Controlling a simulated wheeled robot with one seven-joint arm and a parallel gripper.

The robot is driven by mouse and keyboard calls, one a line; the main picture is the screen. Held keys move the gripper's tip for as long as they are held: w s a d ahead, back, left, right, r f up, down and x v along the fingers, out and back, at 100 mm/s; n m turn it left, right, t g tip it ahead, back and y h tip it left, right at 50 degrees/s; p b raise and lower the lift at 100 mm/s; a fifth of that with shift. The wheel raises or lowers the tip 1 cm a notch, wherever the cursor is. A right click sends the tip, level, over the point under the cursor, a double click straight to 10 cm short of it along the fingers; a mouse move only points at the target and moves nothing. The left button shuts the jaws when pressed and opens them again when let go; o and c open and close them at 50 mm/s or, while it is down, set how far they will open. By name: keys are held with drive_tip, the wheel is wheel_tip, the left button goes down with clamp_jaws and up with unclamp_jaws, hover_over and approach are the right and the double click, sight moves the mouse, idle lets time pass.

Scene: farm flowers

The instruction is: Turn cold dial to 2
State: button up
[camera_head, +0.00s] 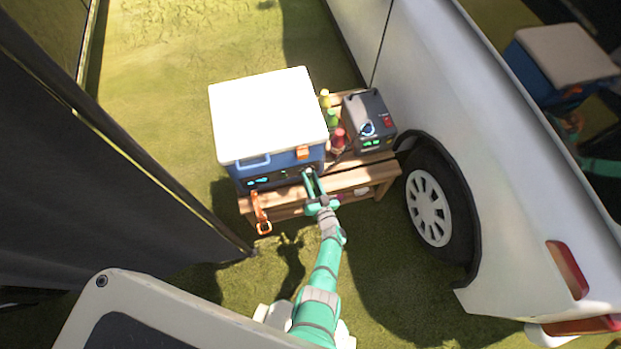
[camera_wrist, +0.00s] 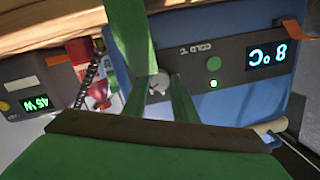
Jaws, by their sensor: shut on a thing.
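The blue cooler (camera_head: 283,168) with a white lid stands on a wooden bench, its dark control panel facing me. In the wrist view, which is upside down, the panel (camera_wrist: 228,62) carries the word COLD, a green button, a small lit green light and a display (camera_wrist: 267,54) that seems to read 8 °C. The pale round cold dial (camera_wrist: 158,84) sits between the green fingers of my gripper (camera_wrist: 160,95). My gripper (camera_head: 312,183) is at the right part of the cooler's front, shut on the dial. The fingers partly hide the dial, and I cannot read its setting.
A grey power box (camera_head: 369,122) with a blue dial stands right of the cooler; its display seems to read 45W. Several bottles (camera_head: 332,120) stand between them on the wooden bench (camera_head: 350,180). A white vehicle (camera_head: 480,170) is close on the right. An orange strap (camera_head: 261,212) hangs at the front.

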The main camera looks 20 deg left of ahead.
drive_tip(key=shift+d+m, duration=0.1)
drive_tip(key=shift+m, duration=1.4)
drive_tip(key=o, duration=1)
drive_tip(key=shift+o, duration=0.2)
drive_tip(key=shift+s, duration=0.1)
drive_tip(key=v, duration=1)
drive_tip(key=shift+s+d, duration=0.2)
drive_tip(key=shift+d, duration=0.05)
drive_tip(key=shift+s, duration=0.1)
